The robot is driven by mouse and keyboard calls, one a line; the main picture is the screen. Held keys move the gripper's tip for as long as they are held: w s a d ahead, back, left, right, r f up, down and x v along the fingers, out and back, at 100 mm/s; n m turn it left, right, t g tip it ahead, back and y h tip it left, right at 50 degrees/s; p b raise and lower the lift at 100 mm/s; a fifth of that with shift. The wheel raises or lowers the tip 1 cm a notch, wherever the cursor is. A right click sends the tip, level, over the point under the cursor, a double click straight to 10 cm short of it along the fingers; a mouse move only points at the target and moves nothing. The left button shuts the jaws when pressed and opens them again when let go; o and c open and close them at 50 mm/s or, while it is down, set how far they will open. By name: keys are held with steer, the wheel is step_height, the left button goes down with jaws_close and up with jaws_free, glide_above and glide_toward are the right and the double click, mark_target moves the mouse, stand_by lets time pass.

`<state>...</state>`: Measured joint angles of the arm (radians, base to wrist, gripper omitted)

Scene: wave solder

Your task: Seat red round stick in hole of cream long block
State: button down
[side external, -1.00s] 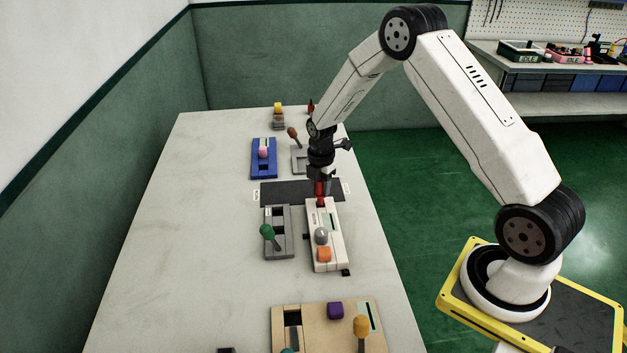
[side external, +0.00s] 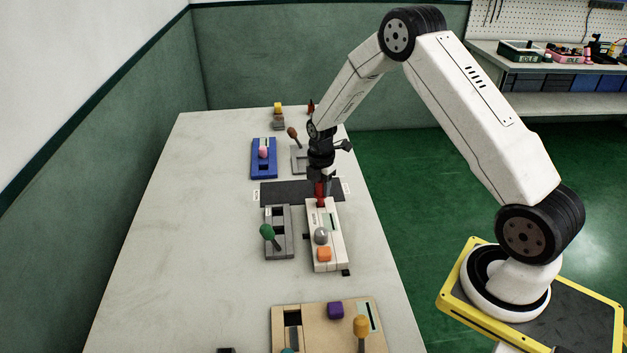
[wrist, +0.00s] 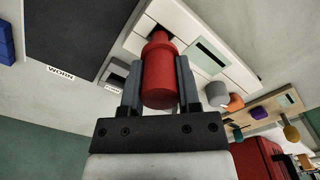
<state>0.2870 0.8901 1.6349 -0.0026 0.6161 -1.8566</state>
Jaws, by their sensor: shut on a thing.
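The red round stick (wrist: 160,82) is between the fingers of my gripper (wrist: 159,88) in the wrist view. In the side external view my gripper (side external: 320,182) points down over the far end of the cream long block (side external: 327,256), with the red stick (side external: 320,196) under it. The stick's lower end is at the block's far end, where a dark hole edge (wrist: 150,27) shows beside it in the wrist view. I cannot tell how deep the tip is in the hole.
A grey block with a green knob (side external: 267,231) lies just left of the cream block. A dark mat (side external: 283,192) is behind them. A blue block (side external: 257,168) lies farther back, and a tan block (side external: 310,335) lies in front. The table's left side is clear.

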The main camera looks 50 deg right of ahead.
steer(key=shift+f, duration=1.5)
stand_by(1.4)
steer(key=shift+c, duration=1.2)
jaws_free()
steer(key=shift+r, duration=0.1)
steer(key=shift+r, duration=3.85)
